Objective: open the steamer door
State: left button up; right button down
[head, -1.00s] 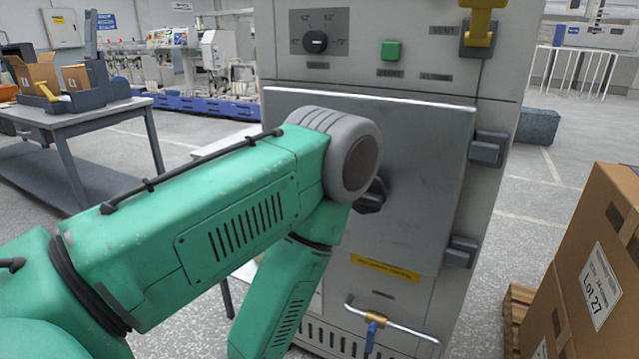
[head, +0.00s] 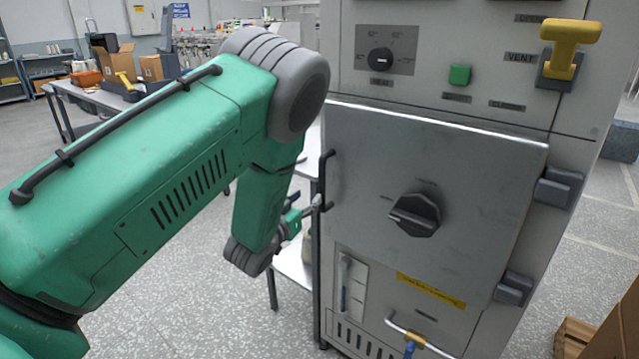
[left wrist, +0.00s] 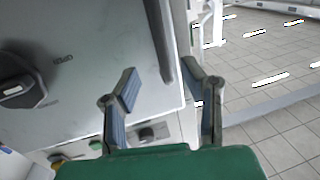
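The steamer door (head: 365,160) is a grey metal panel on the front of the steamer (head: 480,40) and looks shut. A black latch knob (head: 415,215) sits on it. A black upright handle (head: 325,182) stands at the door's left edge. My left gripper (head: 312,206) is at this handle, small and partly hidden in the head view. In the left wrist view, my left gripper's (left wrist: 160,70) two fingers are spread, with the dark handle (left wrist: 158,35) between the tips and a gap visible on each side. The knob also shows there (left wrist: 20,82). My right gripper is out of view.
A yellow vent lever (head: 570,45), a green button (head: 460,74) and a dial (head: 381,60) are above the door. Grey hinge blocks (head: 558,188) line its right side. A blue-handled valve pipe (head: 420,340) is below. Cardboard boxes (head: 615,320) stand at the lower right.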

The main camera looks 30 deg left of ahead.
aim_at(320, 185)
pick_arm(q)
jog(key=w, duration=0.2)
jog(key=w+a, duration=0.1)
jog(key=w, duration=0.5)
jog(key=shift+a+f+b, duration=0.15)
jog(key=shift+b, duration=0.15)
jog(key=shift+w, duration=0.7)
grip_shut()
